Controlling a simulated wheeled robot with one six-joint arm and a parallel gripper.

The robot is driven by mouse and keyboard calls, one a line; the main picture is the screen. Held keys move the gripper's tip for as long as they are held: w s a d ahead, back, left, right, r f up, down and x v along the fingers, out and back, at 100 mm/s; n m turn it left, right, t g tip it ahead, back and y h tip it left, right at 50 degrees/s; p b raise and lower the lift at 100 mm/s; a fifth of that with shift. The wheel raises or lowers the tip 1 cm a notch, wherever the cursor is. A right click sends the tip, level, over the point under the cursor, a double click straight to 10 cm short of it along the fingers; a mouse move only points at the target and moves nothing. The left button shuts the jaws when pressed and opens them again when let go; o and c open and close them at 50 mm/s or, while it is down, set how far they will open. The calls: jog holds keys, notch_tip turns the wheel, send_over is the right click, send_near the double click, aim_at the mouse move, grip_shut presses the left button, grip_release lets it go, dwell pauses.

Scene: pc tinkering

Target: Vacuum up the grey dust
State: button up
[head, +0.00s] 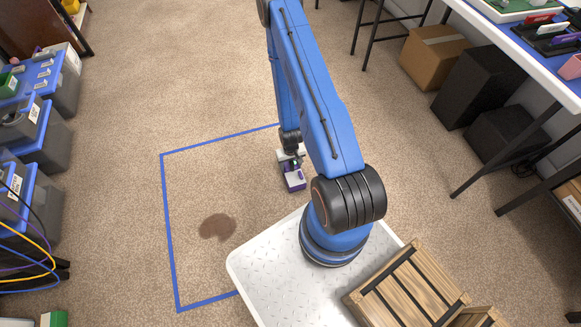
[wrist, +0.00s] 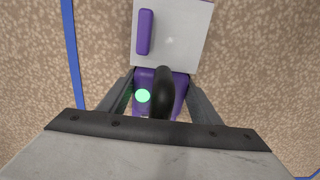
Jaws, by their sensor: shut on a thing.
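A purple and white handheld vacuum (head: 294,181) is held low over the carpet inside a blue tape outline. My gripper (head: 290,155) is shut on it, at the end of my downward-reaching blue arm. In the wrist view my gripper (wrist: 161,100) has a finger on each side of the vacuum's purple body (wrist: 181,90), with its black handle between them. A round green light and the white front part show there. I cannot tell whether the vacuum touches the floor. A dark brown patch (head: 218,227) lies on the carpet left of the vacuum. I see no clearly grey dust.
Blue tape (head: 167,205) outlines a floor area with open carpet. Lidded bins (head: 30,150) and cables line the left side. A cardboard box (head: 433,57), black boxes (head: 482,85) and a table (head: 530,45) stand at right. A wooden crate (head: 407,290) sits on my base.

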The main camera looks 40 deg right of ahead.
jog(key=shift+w+r, duration=0.1)
jog(key=shift+r, duration=3.35)
